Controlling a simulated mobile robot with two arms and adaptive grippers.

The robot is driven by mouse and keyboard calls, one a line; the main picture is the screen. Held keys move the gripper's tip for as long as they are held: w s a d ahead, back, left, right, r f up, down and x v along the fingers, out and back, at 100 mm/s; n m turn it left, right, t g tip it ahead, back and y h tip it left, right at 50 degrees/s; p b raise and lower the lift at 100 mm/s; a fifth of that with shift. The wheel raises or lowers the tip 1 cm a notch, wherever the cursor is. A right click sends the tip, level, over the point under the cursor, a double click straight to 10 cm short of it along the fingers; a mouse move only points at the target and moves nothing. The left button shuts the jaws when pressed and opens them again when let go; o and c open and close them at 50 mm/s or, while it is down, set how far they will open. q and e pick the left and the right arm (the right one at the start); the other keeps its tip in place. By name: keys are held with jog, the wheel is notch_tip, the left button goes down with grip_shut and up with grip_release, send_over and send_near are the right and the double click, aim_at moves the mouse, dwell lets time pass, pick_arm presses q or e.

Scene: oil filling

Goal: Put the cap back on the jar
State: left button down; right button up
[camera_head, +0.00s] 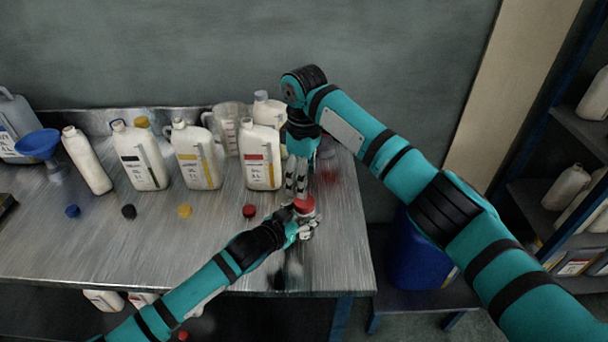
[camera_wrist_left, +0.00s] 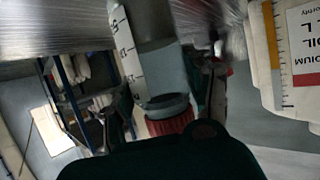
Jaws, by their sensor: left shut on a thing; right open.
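A small clear jar with a white scale strip stands near the table's right front corner in the head view (camera_head: 308,231). It also shows in the left wrist view (camera_wrist_left: 162,70), which looks upside down. A red cap (camera_head: 304,205) is at the jar's mouth; it shows in the wrist view (camera_wrist_left: 170,125) against a grey ring. I cannot tell whether it is fully seated. My left gripper (camera_head: 301,226) is shut on the jar from the front left. My right gripper (camera_head: 296,188) points down, open, just above and behind the red cap.
White bottles stand behind, the nearest with a red label (camera_head: 262,165). Loose blue (camera_head: 72,211), black (camera_head: 129,212), yellow (camera_head: 184,210) and red (camera_head: 249,211) caps lie on the table. A blue funnel (camera_head: 38,144) is at far left. A blue container (camera_head: 418,255) stands right of the table.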

aim_at(304, 201)
notch_tip(304, 201, down, 8)
jog(key=shift+r, duration=0.25)
jog(key=shift+c, duration=0.2)
jog(key=c, duration=1.2)
jog(key=shift+m, duration=0.6)
jog(key=o, duration=1.4)
jog(key=shift+c, duration=0.2)
